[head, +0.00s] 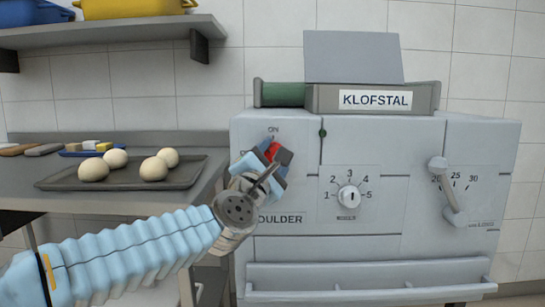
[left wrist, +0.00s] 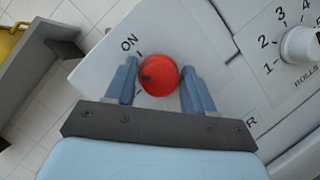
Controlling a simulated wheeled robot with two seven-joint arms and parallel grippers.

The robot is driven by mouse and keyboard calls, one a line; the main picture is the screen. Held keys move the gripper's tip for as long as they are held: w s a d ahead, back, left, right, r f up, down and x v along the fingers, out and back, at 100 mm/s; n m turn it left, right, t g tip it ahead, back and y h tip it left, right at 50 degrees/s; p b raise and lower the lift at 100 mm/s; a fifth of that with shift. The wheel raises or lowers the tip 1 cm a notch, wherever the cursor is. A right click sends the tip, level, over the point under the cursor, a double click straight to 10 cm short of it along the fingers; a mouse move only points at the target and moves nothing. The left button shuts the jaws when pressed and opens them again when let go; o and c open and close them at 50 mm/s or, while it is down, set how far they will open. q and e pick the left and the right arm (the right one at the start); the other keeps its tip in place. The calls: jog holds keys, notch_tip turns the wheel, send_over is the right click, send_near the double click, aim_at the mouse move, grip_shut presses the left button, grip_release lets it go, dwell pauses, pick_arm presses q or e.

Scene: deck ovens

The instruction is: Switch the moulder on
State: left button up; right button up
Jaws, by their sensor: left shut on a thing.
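The moulder (head: 378,165) is a large pale grey machine with a KLOFSTAL plate. Its red round knob (head: 272,152) is on the left of the front panel, under the ON mark. In the left wrist view the red knob (left wrist: 158,75) sits between the two blue fingers, with ON printed at its upper left and a dark mark on its left side. My left gripper (head: 268,165) is shut on the knob and partly hides it and the lettering below. My right gripper is in neither view.
A numbered rolls dial (head: 349,197) and a grey lever (head: 448,190) are further right on the panel. A dark tray (head: 120,180) with several dough balls is on the counter at left. A wall shelf (head: 120,34) holds a yellow container (head: 135,8).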

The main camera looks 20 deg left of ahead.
pick_arm(q)
jog(key=m+p, duration=0.2)
jog(key=m+g+h+p, duration=0.1)
jog(key=m+p, duration=0.1)
jog(key=m+g+p, duration=0.1)
jog(key=m+p, duration=0.1)
jog(key=shift+r+p, duration=0.3)
jog(key=shift+p, duration=0.1)
jog(key=shift+f+m+g+h+p, duration=0.25)
jog(key=shift+m+g+h+p, duration=0.15)
jog(key=shift+m+p, duration=0.75)
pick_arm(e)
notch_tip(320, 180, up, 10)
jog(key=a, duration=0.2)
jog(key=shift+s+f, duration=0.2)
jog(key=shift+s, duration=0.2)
pick_arm(q)
jog(key=o, duration=0.9)
jog(key=shift+c, duration=0.2)
jog(key=s, duration=1.3)
jog(key=shift+s+a, duration=0.35)
jog(key=shift+s, duration=0.05)
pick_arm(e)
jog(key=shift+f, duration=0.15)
